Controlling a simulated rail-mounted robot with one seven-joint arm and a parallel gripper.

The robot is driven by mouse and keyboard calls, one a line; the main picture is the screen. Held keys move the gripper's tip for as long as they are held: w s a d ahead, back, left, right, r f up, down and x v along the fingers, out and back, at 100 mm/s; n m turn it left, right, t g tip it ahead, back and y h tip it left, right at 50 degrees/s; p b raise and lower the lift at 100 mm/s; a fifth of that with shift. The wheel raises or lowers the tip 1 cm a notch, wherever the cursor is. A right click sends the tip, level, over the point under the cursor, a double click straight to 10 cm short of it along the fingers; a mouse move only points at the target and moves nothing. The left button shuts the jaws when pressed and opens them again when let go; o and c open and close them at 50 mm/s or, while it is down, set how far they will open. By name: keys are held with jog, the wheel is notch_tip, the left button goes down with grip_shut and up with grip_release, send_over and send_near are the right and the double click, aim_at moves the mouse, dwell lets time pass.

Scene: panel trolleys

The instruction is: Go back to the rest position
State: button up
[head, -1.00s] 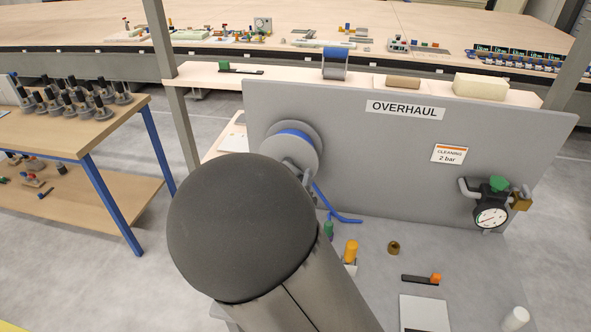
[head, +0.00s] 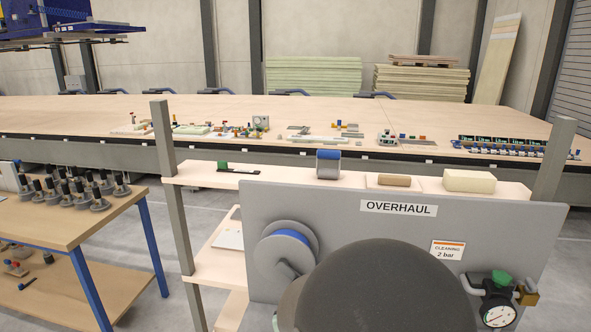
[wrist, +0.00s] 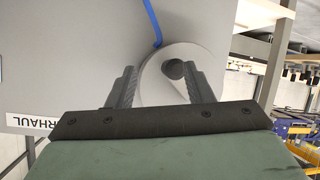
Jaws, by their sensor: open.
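My gripper (wrist: 160,90) shows in the wrist view with its two dark fingers apart and nothing between them that I can see held. Beyond the fingers is the grey hose reel (wrist: 152,82) on the panel, with a strip of blue hose above it. I cannot tell the distance from the fingers to the reel. In the head view my dark rounded arm link covers the lower middle of the panel, and the gripper itself is hidden there. The grey OVERHAUL panel (head: 345,240) stands upright, with the hose reel (head: 285,255) on its left.
A pressure gauge (head: 498,315) with a green knob sits at the panel's lower right. A shelf (head: 270,176) above holds a blue-grey roll (head: 328,163) and blocks. A wooden bench (head: 60,215) with several dark-handled tools stands left. A long table (head: 300,110) lies behind.

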jog(key=s+d+r+m+g, duration=0.1)
jog(key=s+d+g, duration=0.3)
jog(key=s, duration=0.4)
jog(key=s+d+r+g+y, duration=0.15)
jog(key=s+d+g, duration=0.3)
jog(key=s, duration=0.45)
jog(key=s+d+r+m+g+h, duration=0.1)
jog(key=s+d+g, duration=0.2)
jog(key=s+d, duration=0.35)
jog(key=w+a+f+n+t+b, duration=0.15)
jog(key=w+a+f+t, duration=0.25)
jog(key=w+a+f, duration=0.45)
jog(key=w+a+f+m+t+b, duration=0.1)
jog(key=w+a+f+t+b, duration=0.3)
jog(key=w, duration=0.7)
jog(key=w+a+r+n+t+h+b, duration=0.1)
jog(key=w+r+t, duration=0.1)
jog(key=w, duration=0.1)
jog(key=w+a+r+n+t+h+b, duration=0.1)
jog(key=w+a+r+t, duration=0.1)
jog(key=w+r+t, duration=0.1)
jog(key=w+a+r+n+t+h+b, duration=0.1)
jog(key=w+r+t, duration=0.1)
jog(key=w+t, duration=0.1)
jog(key=shift+w+a+r, duration=0.15)
jog(key=shift+w+a, duration=0.05)
jog(key=shift+w, duration=0.05)
jog(key=shift+w+d+r+t+b, duration=0.15)
jog(key=shift+w+t+b, duration=0.1)
jog(key=shift+w+b, duration=0.5)
